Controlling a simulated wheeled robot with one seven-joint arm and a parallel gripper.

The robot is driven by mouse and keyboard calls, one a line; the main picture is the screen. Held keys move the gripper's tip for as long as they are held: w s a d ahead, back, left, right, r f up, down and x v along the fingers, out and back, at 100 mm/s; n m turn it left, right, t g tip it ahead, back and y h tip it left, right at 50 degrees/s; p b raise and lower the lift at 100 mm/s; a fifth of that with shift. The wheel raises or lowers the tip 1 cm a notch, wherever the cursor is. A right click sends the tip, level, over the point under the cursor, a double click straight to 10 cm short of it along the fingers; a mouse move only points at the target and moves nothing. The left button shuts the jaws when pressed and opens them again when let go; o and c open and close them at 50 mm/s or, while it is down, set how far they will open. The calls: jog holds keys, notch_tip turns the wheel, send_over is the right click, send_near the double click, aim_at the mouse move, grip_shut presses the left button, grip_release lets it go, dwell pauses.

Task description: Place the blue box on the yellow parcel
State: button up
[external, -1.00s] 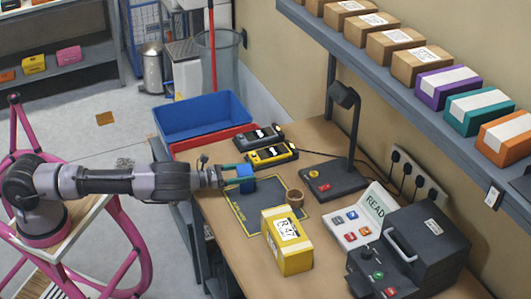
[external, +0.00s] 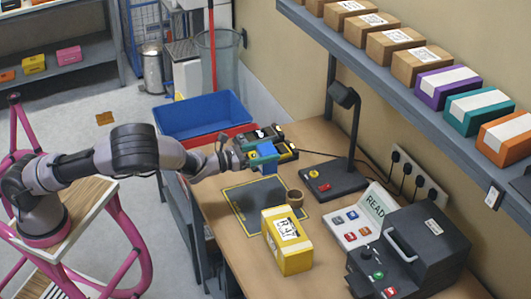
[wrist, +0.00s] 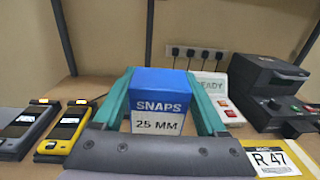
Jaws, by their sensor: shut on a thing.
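The blue box (external: 267,151), labelled "SNAPS 25 MM", is held between the teal fingers of my gripper (external: 262,160). In the wrist view the blue box (wrist: 158,98) sits upright between the two fingers. My gripper is shut on it and holds it raised above the far part of the dark mat. The yellow parcel (external: 290,252), with a white "R-47" label, lies on the table nearer the camera, below and to the right of my gripper. In the wrist view part of the yellow parcel (wrist: 262,146) shows at the lower right.
Handheld scanners (wrist: 65,128), a lamp (external: 343,130), a READY sign (external: 374,207) and a dark machine (external: 425,240) stand around. A blue bin (external: 205,117) is beyond the table's left edge.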

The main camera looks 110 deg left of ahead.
jog(key=w+d+r+n+y, duration=0.1)
jog(key=w+d+r, duration=0.2)
jog(key=w+d, duration=0.4)
jog(key=g, duration=0.1)
send_over(286, 226)
notch_tip(286, 226, down, 4)
jog(key=shift+w+d+f, duration=0.1)
jog(key=shift+d+f, duration=0.05)
jog(key=shift+f, duration=2.05)
jog(key=shift+f, duration=0.15)
